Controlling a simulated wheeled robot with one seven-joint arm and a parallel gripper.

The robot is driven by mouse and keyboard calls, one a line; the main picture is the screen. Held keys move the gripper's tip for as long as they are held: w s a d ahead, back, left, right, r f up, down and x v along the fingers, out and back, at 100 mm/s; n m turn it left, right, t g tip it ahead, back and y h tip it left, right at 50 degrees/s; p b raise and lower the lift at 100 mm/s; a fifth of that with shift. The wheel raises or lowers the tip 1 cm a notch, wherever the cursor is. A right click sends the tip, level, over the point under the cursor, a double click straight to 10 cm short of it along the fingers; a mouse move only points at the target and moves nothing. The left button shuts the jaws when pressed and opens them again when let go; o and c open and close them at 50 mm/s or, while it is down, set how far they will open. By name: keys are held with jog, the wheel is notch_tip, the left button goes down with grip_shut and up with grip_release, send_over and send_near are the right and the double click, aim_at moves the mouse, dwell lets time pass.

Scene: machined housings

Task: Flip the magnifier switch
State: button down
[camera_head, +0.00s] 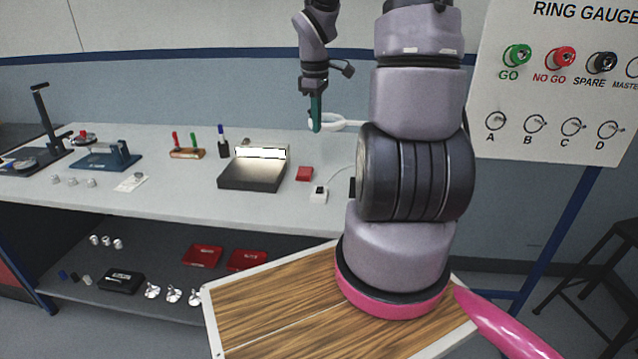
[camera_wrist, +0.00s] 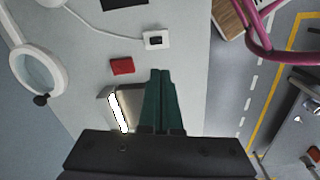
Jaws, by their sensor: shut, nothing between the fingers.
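The magnifier (camera_head: 342,123) is a white ring partly hidden behind my arm; in the wrist view its ring (camera_wrist: 38,76) is at the left. A small white switch box (camera_head: 319,195) sits on the bench near its front edge. In the wrist view the switch box (camera_wrist: 156,40) shows a dark rocker on top and a white cable running left. My gripper (camera_head: 315,127) has green fingers pointing down, above the back of the bench and apart from the switch. In the wrist view its fingers (camera_wrist: 163,75) are together and empty. Which way the rocker is tilted cannot be told.
A red block (camera_head: 304,173) lies just behind the switch box. A dark box with a lit white panel (camera_head: 250,173) stands to the left. A black marker holder (camera_head: 223,149) and a wooden pen block (camera_head: 187,153) are farther left. The bench (camera_head: 225,205) front is clear.

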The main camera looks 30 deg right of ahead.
aim_at(319, 191)
notch_tip(319, 191, down, 6)
jog(key=w+d+n, duration=0.1)
jog(key=n, duration=0.1)
jog(key=shift+w+d+n+g+y, duration=0.2)
jog(key=shift+n+g+y, duration=0.1)
jog(key=shift+g, duration=0.1)
jog(key=shift+r, duration=0.1)
notch_tip(319, 191, down, 14)
dwell(0.3)
jog(key=shift+s, duration=0.1)
jog(key=shift+s+a+f, duration=0.1)
jog(key=shift+f, duration=0.1)
